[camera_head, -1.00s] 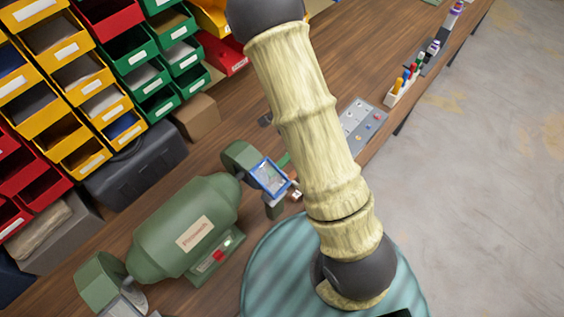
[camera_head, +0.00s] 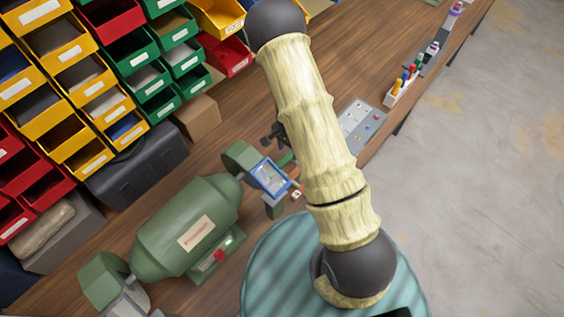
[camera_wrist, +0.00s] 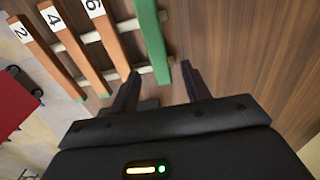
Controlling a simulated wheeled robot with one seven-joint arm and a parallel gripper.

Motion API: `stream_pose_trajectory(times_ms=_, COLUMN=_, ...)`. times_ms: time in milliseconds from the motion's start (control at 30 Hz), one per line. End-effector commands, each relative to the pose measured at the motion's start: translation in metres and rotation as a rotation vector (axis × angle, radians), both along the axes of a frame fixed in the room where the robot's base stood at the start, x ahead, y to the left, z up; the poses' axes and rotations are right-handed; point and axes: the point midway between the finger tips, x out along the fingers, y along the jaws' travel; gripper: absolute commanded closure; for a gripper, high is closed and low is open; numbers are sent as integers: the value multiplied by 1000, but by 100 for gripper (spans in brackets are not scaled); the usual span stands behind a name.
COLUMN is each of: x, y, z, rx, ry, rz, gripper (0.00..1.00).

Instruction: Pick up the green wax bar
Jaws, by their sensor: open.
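The green wax bar (camera_wrist: 152,40) shows in the wrist view as a long, narrow green strip running up out of the top edge. It lies across pale rails beside a row of orange-brown bars. My gripper (camera_wrist: 160,71) is open, its two dark fingertips apart, with the near end of the green bar between and just beyond them. Nothing is held. I cannot tell the height gap between fingertips and bar. In the head view my arm covers much of the bench there, and only a dark part of my gripper (camera_head: 275,134) shows at its left side.
Orange-brown bars numbered 2 (camera_wrist: 45,55), 4 (camera_wrist: 75,45) and 6 (camera_wrist: 108,35) lie left of the green bar. Bare wood is to its right. In the head view a green bench grinder (camera_head: 188,225) stands close by, with bins behind and a grey panel (camera_head: 360,125) to the right.

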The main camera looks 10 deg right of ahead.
Motion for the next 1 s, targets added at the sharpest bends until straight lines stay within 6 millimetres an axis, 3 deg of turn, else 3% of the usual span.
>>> stream_pose_trajectory(times_ms=300, x=0, y=0, z=-33, rx=1, ry=2, rz=0, gripper=53)
stream_pose_trajectory(times_ms=833, x=0, y=0, z=-33, rx=0, ry=0, rz=1, gripper=53)
stream_pose_trajectory(times_ms=1000, x=0, y=0, z=-33, rx=0, ry=0, rz=1, gripper=86)
